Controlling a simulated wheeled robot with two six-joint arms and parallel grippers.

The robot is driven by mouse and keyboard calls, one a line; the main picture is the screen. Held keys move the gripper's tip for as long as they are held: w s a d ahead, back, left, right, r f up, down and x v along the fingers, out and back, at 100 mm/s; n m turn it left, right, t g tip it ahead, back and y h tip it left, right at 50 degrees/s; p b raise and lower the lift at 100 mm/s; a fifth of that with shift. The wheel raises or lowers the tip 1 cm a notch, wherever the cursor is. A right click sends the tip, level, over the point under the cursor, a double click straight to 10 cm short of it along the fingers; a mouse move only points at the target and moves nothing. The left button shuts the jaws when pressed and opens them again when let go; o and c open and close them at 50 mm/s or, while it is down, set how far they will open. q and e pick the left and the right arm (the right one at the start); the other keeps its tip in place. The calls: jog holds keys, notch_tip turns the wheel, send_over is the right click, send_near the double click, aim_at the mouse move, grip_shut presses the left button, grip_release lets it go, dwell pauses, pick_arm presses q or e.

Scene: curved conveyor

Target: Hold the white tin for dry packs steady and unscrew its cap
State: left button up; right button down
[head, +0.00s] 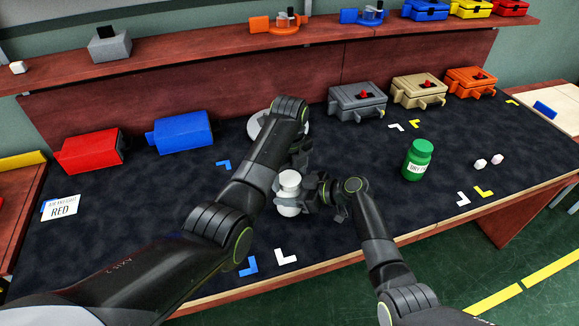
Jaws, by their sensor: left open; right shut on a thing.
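The white tin (288,190) stands upright on the dark mat near the middle of the bench, with its white cap (290,178) on top. My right gripper (308,194) comes from the right and is shut on the tin's side, hiding part of it. My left gripper (300,158) is open behind and above the tin, largely hidden by my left arm; whether it touches the cap cannot be seen.
A green jar (418,160) and small white cubes (488,161) stand to the right. A grey round plate (262,127) is partly hidden behind my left arm. Red (92,152) and blue (184,132) boxes stand at the back left. The mat's front left is mostly clear.

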pick_arm(q)
jog(key=shift+c, duration=0.3)
jog(key=c, duration=0.9)
jog(key=n, duration=0.6)
jog(key=shift+c, duration=0.2)
jog(key=n, duration=0.7)
jog(key=o, duration=1.1)
